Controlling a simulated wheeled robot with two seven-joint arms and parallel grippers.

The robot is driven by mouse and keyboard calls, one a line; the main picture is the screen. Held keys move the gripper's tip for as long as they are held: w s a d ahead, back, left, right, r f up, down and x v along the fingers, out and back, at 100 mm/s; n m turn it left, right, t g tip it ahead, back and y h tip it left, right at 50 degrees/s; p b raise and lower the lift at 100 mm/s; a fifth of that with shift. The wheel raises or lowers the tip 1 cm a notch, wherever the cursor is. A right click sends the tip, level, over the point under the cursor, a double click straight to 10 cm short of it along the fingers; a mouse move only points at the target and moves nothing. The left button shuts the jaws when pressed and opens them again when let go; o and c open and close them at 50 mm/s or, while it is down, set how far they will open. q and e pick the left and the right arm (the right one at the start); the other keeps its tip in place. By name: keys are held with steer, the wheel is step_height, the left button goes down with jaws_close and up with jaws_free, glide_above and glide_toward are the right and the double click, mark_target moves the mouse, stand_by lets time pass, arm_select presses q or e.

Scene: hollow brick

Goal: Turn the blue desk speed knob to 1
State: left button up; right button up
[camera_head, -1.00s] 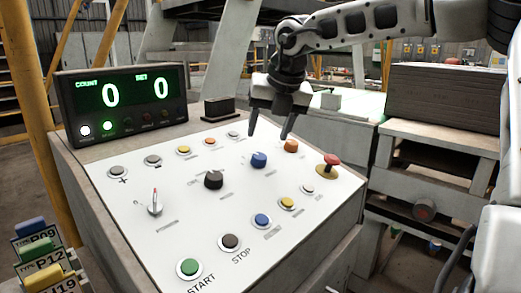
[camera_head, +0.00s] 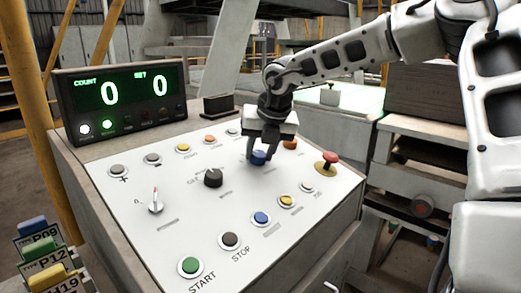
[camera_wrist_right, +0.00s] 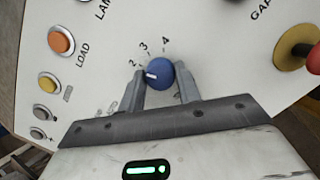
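The blue knob (camera_head: 259,158) stands on the white sloping panel, right of the black knob (camera_head: 213,178). My right gripper (camera_head: 260,157) is down over the blue knob, one finger on each side. In the right wrist view the blue knob (camera_wrist_right: 160,73) sits between the fingertips of my right gripper (camera_wrist_right: 161,77), with what looks like a thin gap at each side, so it appears open. The knob's white pointer mark points left, near the printed 2. The numbers 2, 3 and 4 show; a 1 is not visible, and the left finger covers that area. My left gripper is not in view.
A red mushroom button (camera_head: 331,157) on a yellow base stands to the right. A blue button (camera_head: 261,218) and a yellow button (camera_head: 286,200) lie nearer. The display (camera_head: 121,97) reads 0 and 0.

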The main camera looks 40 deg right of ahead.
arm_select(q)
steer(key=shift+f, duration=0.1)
arm_select(e)
steer(key=shift+f+n+b, duration=0.1)
steer(key=shift+n+b, duration=0.4)
steer(key=shift+b, duration=0.1)
steer(key=shift+n+b, duration=0.55)
steer(key=shift+n, duration=0.05)
steer(key=shift+n+y+b, duration=0.35)
steer(key=shift+n+y, duration=0.05)
steer(key=shift+n, duration=0.4)
steer(key=n, duration=0.2)
steer(key=shift+n, duration=0.4)
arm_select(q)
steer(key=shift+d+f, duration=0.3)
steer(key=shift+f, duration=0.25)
arm_select(e)
steer(key=shift+r+n+y, duration=0.2)
steer(key=shift+n+y, duration=0.1)
steer(key=shift+n, duration=0.5)
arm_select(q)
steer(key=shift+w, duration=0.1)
arm_select(e)
steer(key=o, duration=1)
steer(key=shift+c, duration=0.2)
